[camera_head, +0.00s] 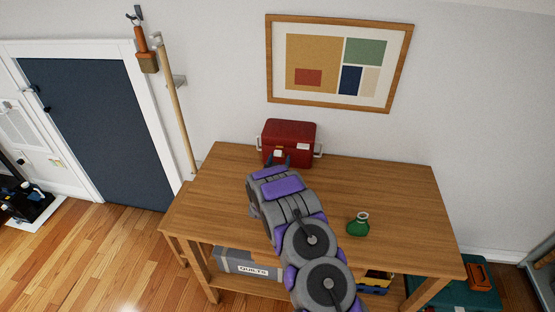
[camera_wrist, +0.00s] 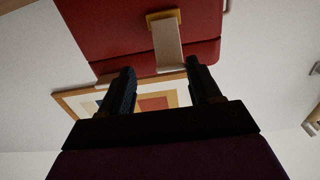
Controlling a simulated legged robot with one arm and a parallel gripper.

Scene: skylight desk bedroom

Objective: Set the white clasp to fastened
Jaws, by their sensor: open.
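A red case (camera_head: 290,138) stands at the back of the wooden desk, against the wall. The white clasp (camera_head: 278,153) is on its front and also shows in the wrist view (camera_wrist: 168,45), as a pale strap on a gold-coloured mount. I cannot tell whether it is latched. My gripper (camera_head: 279,164) is in front of the case, close to the clasp. In the wrist view, its two dark fingers (camera_wrist: 160,68) are apart with nothing between them. The strap's end appears between the fingertips' directions, and I see no contact.
The desk (camera_head: 390,190) has clear wood on both sides of my arm. A wooden pole (camera_head: 178,110) leans left of the desk.

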